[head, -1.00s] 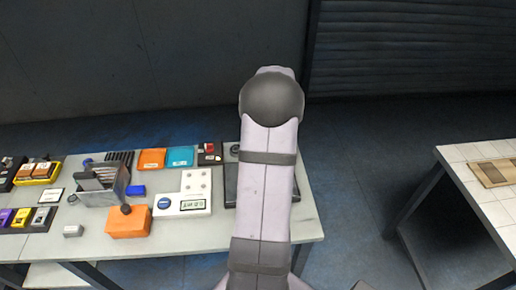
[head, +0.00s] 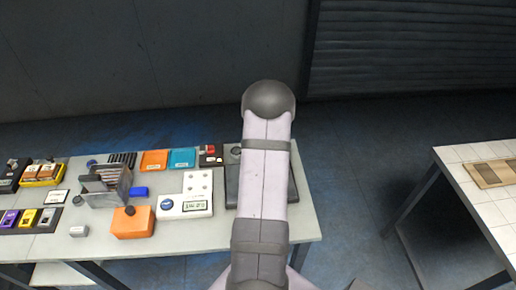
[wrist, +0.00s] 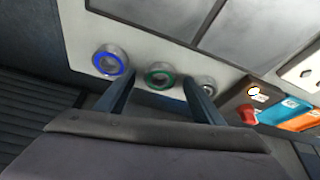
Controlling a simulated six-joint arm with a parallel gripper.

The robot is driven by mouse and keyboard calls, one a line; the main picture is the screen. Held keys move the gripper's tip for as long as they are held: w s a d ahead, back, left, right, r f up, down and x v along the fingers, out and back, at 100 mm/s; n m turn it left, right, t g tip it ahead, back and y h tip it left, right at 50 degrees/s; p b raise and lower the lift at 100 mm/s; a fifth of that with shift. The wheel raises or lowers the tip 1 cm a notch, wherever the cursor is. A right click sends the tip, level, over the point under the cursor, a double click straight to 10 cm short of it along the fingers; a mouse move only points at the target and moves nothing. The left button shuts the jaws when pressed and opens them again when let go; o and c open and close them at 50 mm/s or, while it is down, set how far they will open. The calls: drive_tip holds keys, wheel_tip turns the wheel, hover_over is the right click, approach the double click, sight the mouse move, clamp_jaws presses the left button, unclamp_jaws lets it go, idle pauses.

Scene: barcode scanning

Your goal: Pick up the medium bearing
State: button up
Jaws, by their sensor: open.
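Three ring-shaped bearings lie in a row on the pale table top in the wrist view. The largest has a blue ring (wrist: 110,63), the medium bearing has a green ring (wrist: 160,76), and the smallest is grey (wrist: 206,87). My gripper (wrist: 156,80) is open and empty. Its two dark fingers point toward the row, with the green-ringed medium bearing seen between their tips. The gap in height between the tips and the bearing is hard to judge. In the head view my arm hides the gripper and most of that table area.
Dark grey panels (wrist: 235,45) lie beyond the bearings. To their right are a brown box (wrist: 245,95) with a red part, a blue tray (wrist: 280,108) and an orange tray (wrist: 305,122). An orange block (head: 133,222) and a scale (head: 186,206) stand left of my arm.

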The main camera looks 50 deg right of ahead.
drive_tip(key=shift+f, duration=0.15)
drive_tip(key=c, duration=1.2)
drive_tip(key=shift+r, duration=0.2)
